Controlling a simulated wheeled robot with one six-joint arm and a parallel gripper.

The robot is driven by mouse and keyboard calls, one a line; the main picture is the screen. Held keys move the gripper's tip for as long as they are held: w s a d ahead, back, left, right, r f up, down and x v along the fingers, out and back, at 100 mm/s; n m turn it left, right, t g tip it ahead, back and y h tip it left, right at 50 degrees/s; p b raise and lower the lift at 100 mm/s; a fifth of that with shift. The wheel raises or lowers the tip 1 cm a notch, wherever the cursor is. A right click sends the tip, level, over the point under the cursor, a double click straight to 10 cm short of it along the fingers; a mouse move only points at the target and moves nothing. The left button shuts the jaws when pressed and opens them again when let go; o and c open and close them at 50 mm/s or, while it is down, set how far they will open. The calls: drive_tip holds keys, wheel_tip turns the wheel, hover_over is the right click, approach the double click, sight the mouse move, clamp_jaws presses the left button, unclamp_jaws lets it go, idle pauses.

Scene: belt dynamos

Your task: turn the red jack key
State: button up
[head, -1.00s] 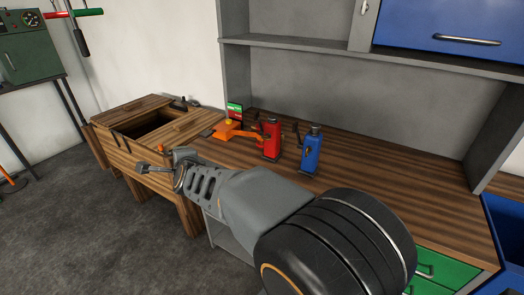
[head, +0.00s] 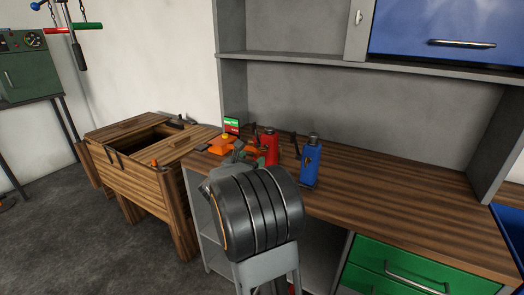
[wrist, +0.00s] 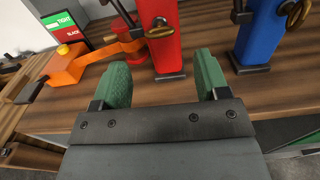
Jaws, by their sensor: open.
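The red jack (wrist: 168,52) stands upright on the wooden bench top and also shows in the head view (head: 271,150). A brass-coloured oval key (wrist: 160,30) sits on its near face in the wrist view. My gripper (wrist: 162,78) has its two green fingers spread apart, with nothing between them. The fingers point toward the lower part of the red jack, and the key lies beyond their tips.
A blue jack (head: 310,162) with its own brass key (wrist: 298,13) stands right of the red one. An orange part (wrist: 78,66) with a yellow button and a TIGHT/SLACK panel (wrist: 63,35) are at left. The bench's right side (head: 400,200) is clear.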

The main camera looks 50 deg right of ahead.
sight(262, 149)
drive_tip(key=x, duration=0.7)
drive_tip(key=shift+d+p, duration=0.25)
drive_tip(key=shift+p, duration=0.15)
drive_tip(key=c, duration=0.9)
drive_tip(key=shift+w, duration=0.1)
